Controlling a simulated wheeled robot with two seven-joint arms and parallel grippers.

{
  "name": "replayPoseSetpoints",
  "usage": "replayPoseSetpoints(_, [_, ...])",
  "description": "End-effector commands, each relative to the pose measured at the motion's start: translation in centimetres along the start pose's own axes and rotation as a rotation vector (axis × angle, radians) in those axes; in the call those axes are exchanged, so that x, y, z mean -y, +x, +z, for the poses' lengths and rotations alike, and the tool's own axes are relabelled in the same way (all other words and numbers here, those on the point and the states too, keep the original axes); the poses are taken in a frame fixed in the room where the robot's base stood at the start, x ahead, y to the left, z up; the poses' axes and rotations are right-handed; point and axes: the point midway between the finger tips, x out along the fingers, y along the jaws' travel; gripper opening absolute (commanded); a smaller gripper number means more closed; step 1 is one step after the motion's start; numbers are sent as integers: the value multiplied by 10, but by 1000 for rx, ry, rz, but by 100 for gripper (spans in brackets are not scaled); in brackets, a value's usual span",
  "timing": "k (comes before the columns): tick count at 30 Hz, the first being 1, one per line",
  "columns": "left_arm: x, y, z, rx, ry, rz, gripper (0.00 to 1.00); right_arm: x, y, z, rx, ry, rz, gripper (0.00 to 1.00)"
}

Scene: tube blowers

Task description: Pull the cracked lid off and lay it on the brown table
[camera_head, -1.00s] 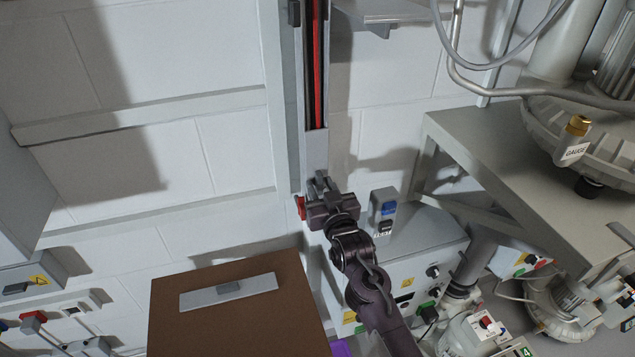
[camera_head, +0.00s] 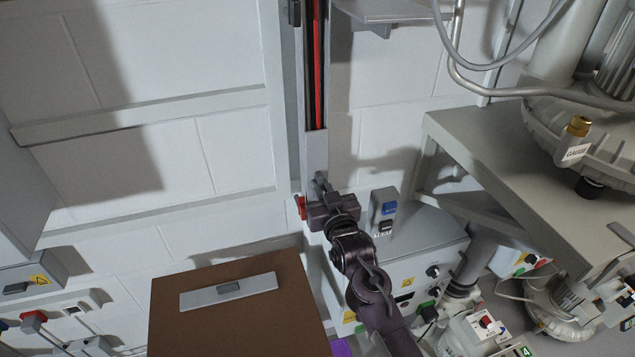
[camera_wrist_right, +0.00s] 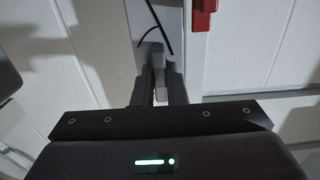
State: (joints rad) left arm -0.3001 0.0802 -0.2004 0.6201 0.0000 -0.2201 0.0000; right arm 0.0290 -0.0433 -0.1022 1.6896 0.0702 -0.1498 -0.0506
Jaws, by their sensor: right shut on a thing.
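A pale lid (camera_head: 316,152) covers the lower part of the upright wall trunking, below its open stretch with red and black cables. In the right wrist view, dark jagged lines like a crack run down the lid (camera_wrist_right: 143,15). My right gripper (camera_head: 321,184) is at the lid's lower part, and its fingers also show in the right wrist view (camera_wrist_right: 160,78). They are shut on the lid's grey grip (camera_wrist_right: 154,56). The lid still sits in line with the trunking. The brown table (camera_head: 170,330) stands at the lower left of the head view. My left gripper is out of view.
A grey plate with a darker grip (camera_head: 255,285) lies across the brown table's far part; the nearer part is bare. A red piece (camera_head: 300,207) sits beside my gripper. A grey control cabinet (camera_head: 425,245) and a beige bench (camera_head: 500,150) stand to the right.

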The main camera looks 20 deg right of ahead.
Motion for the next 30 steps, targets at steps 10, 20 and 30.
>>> replayPoseSetpoints(10, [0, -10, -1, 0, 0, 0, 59, 0, -15, -1, 0, -1, 0, 0])
replayPoseSetpoints(20, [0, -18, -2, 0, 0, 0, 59, 0, -32, -2, 0, 0, 0, 0])
replayPoseSetpoints(30, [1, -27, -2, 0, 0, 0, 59, 0, -49, -1, -1, 0, 0, 0])
